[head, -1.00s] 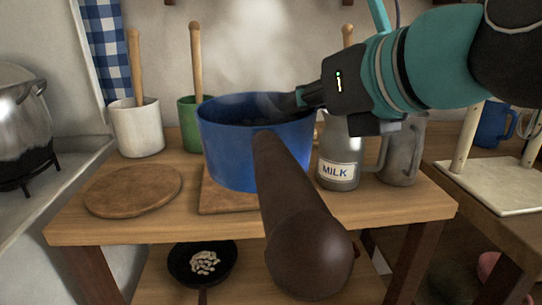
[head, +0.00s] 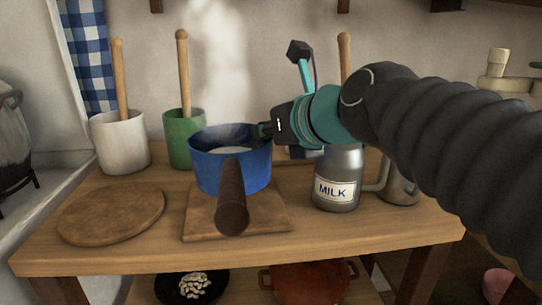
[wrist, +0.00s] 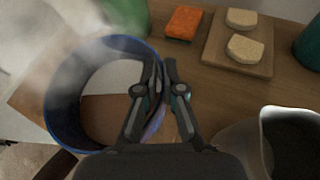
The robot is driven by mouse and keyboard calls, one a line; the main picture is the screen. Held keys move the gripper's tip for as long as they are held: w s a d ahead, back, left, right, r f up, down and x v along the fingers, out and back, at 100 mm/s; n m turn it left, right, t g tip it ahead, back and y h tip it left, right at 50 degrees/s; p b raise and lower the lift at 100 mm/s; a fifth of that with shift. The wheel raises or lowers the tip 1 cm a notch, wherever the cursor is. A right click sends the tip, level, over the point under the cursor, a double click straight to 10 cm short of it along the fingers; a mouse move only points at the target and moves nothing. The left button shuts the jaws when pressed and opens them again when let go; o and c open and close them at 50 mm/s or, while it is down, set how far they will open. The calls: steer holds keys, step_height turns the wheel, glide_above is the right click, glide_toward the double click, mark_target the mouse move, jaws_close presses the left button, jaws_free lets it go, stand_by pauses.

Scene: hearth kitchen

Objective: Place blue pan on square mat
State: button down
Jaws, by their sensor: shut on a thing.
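The steaming blue pan (head: 205,170) is upright, with its dark brown handle pointing toward me in the head view. Something whitish shows inside it. My gripper (head: 265,131) is shut on the right side of the pan's rim. The wrist view shows the fingers (wrist: 158,95) on either side of the blue pan's wall (wrist: 58,115). The brown square mat (head: 265,217) lies on the table, its front and right parts bare. The pan appears over its back left part. I cannot tell whether the pan touches the mat.
A round brown board (head: 110,213) lies at left. A white crock (head: 120,142) and a green crock (head: 183,140) stand behind. A metal milk jug (head: 338,180) stands close right. The wrist view shows an orange block (wrist: 184,22) and a board with pale slices (wrist: 218,50).

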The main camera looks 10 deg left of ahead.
steer(key=shift+w+a+f, duration=0.15)
steer(key=shift+w+f, duration=0.05)
steer(key=shift+w, duration=0.1)
steer(key=shift+f+b, duration=0.6)
steer(key=shift+f, duration=1.35)
steer(key=c, duration=1.3)
jaws_free()
steer(key=shift+s, duration=0.1)
steer(key=v, duration=1.2)
steer(key=shift+f, duration=0.1)
